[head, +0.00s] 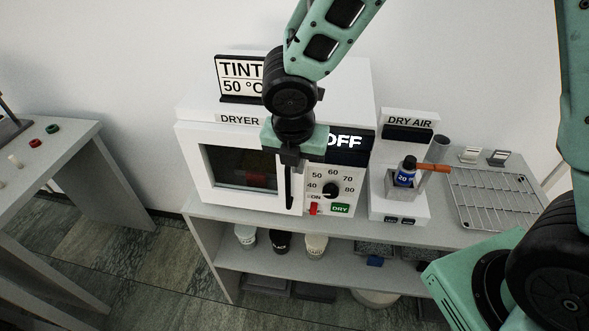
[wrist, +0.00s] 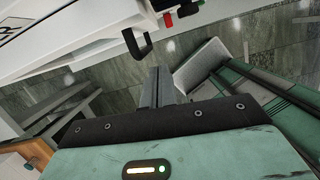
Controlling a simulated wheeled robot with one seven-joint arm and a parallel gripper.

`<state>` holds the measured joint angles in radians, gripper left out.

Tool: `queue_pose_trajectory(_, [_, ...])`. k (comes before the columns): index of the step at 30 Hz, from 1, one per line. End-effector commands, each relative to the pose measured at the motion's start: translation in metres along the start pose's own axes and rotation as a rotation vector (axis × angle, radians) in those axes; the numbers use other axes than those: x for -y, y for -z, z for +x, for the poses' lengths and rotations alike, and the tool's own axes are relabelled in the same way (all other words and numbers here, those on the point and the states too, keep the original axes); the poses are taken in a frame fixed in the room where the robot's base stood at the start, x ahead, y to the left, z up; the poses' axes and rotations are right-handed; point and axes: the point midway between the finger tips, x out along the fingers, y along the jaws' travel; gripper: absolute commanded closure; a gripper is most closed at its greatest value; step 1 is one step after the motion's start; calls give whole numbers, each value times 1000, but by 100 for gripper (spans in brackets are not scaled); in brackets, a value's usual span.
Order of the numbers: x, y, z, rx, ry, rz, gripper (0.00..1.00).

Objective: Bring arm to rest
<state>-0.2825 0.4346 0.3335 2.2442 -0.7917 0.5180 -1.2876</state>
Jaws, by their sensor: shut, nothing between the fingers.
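My gripper (head: 291,158) hangs from my mint-green arm in front of the dryer (head: 235,142), by the upper end of its dark door handle (head: 289,188). In the wrist view the fingers of my gripper (wrist: 158,75) are together with nothing between them. The handle shows there as a black hook (wrist: 137,44), apart from the fingers. The dryer door (head: 240,166) looks shut, with a reddish item behind its window. The display (head: 345,142) reads OFF. The dial (head: 330,190), red switch (head: 313,209) and green DRY button (head: 340,208) are right of the handle.
A DRY AIR unit (head: 402,200) with a blue bottle (head: 405,172) stands right of the dryer, beside a wire rack (head: 490,200). A TINT 50 °C sign (head: 238,78) stands on the dryer. Another table (head: 70,150) is at left; floor lies between.

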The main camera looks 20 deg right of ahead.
Motion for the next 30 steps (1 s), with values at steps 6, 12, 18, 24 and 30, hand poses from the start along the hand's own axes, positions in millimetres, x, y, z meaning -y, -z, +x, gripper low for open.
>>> queue_pose_trajectory(6, [0,-1,-37,2,-3,1,100])
queue_pose_trajectory(12, [1,0,-49,-1,-1,-1,100])
queue_pose_trajectory(18, [3,4,-48,-4,0,23,100])
queue_pose_trajectory(24, [31,52,-38,-65,27,531,100])
queue_pose_trajectory(30, [68,113,-27,-151,100,1227,100])
